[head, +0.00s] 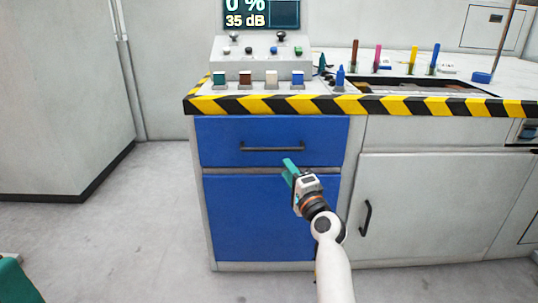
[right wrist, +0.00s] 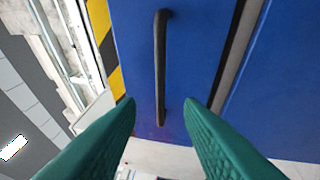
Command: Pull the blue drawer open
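The blue drawer (head: 225,140) is the upper blue front of the cabinet and sits flush with it, shut. Its dark bar handle (head: 272,149) runs across the front. In the right wrist view the handle (right wrist: 160,65) appears upright against the blue drawer front (right wrist: 200,35). My right gripper (head: 290,168) is at the right end of the handle and slightly below it in the head view. Its teal fingers (right wrist: 159,108) are open, one on each side of the handle's line, and do not grip it.
A larger blue front (head: 255,225) is below the drawer. A grey door with a handle (head: 365,217) is to the right. A striped edge (head: 265,104) overhangs the drawer, with a button panel (head: 258,70) above. The floor left of the cabinet is clear.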

